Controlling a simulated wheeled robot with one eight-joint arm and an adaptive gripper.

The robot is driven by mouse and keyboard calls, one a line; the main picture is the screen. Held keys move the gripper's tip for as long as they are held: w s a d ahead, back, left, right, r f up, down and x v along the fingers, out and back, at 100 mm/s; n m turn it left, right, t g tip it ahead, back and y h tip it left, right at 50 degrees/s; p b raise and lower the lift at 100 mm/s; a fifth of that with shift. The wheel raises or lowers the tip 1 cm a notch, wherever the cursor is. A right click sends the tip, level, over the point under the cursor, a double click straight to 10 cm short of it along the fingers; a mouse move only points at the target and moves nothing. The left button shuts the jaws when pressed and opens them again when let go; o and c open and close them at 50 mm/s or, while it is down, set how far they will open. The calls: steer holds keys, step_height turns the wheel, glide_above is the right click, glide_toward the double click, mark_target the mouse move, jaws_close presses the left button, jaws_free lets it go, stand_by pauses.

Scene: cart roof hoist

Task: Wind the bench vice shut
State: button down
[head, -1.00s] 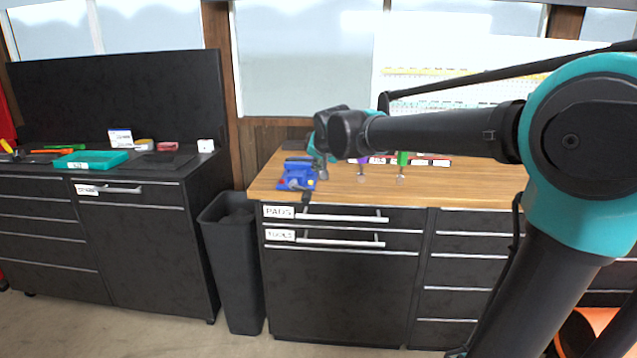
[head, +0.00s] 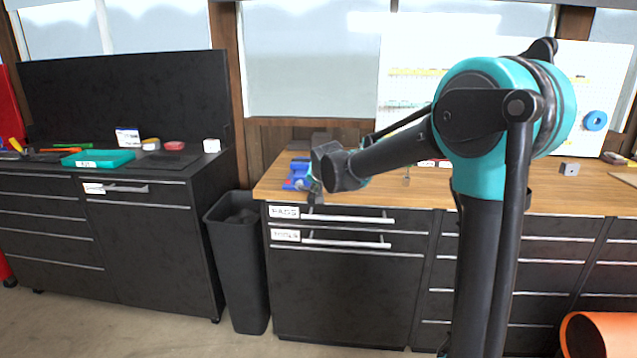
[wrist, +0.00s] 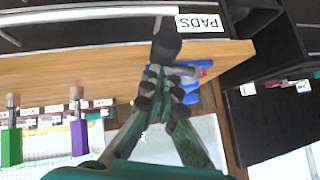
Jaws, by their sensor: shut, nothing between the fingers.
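The blue bench vice (head: 297,175) stands at the left front corner of the wooden bench, partly hidden behind my wrist in the head view. In the wrist view its blue body (wrist: 190,85) shows just right of and behind my fingers. A dark handle-like part (wrist: 166,40) sticks out over the bench's front edge; it also shows in the head view (head: 312,190). My gripper (wrist: 165,76) is shut and empty, its fingertips close to the inner end of this dark part. I cannot tell whether they touch. The vice jaws are mostly hidden.
The wooden bench top (head: 480,195) is mostly clear to the right. Drawers marked PADS (head: 284,212) lie below. A black bin (head: 238,260) stands left of the bench.

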steer(key=shift+d+f+m+y, duration=0.1)
steer(key=shift+f+m+y, duration=0.2)
steer(key=shift+f+y, duration=0.3)
stand_by(0.5)
